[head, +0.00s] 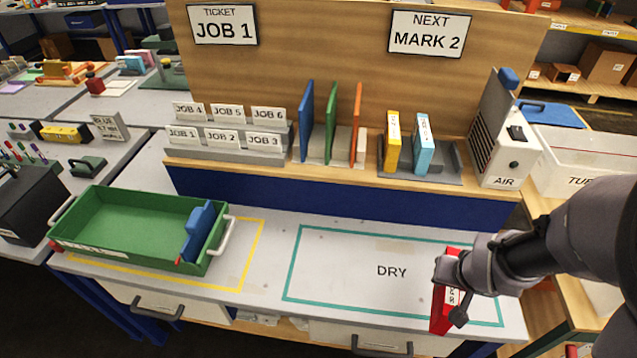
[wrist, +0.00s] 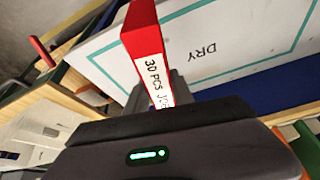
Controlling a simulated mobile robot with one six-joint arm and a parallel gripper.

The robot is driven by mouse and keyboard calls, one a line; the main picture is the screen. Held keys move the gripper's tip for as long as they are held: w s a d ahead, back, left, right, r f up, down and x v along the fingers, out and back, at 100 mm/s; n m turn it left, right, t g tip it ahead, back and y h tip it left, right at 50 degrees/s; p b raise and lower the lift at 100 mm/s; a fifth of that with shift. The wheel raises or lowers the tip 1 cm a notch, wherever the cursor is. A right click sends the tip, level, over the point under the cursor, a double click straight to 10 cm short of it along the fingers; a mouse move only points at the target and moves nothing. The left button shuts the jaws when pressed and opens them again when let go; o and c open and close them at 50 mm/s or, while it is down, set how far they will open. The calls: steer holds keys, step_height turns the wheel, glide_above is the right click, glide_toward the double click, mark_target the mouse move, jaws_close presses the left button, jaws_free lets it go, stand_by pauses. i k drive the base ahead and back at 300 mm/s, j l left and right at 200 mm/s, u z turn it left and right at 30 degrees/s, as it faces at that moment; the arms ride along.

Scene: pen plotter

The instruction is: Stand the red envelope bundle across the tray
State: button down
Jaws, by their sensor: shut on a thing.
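The red envelope bundle (head: 438,307) is at the right front of the bench, in my gripper (head: 455,290). It also shows in the wrist view (wrist: 143,38), red with a white label reading "30 PCS". My gripper is shut on it; its fingers (wrist: 178,88) are partly hidden behind the bundle in the wrist view. The bundle is over the right part of the DRY area; I cannot tell whether it touches the bench. The green tray (head: 110,218) is at the left of the bench, with a blue piece (head: 197,232) standing inside its right end.
The DRY rectangle (head: 340,262) is otherwise bare. A yellow outline (head: 250,258) surrounds the tray's place. Behind are a card rack (head: 230,152), upright coloured dividers (head: 331,122), a holder with yellow and blue packs (head: 424,143) and the AIR unit (head: 505,145).

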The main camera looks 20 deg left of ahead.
mark_target(102, 228)
steer(key=k+j, duration=0.15)
steer(key=j, duration=0.4)
steer(key=k+j+u, duration=0.1)
steer(key=j, duration=0.45)
steer(key=k+j, duration=0.2)
steer(key=j, duration=0.35)
steer(key=k+j, duration=0.1)
steer(key=j, duration=0.45)
steer(key=k+j+u, duration=0.1)
steer(key=j, duration=0.45)
steer(key=k+j, duration=0.15)
steer(key=j, duration=0.4)
steer(key=k+j+u, duration=0.1)
steer(key=j, duration=0.45)
steer(key=k+j, duration=0.1)
steer(key=j, duration=0.45)
steer(key=i, duration=0.5)
steer(key=j+u, duration=0.05)
steer(key=j, duration=0.05)
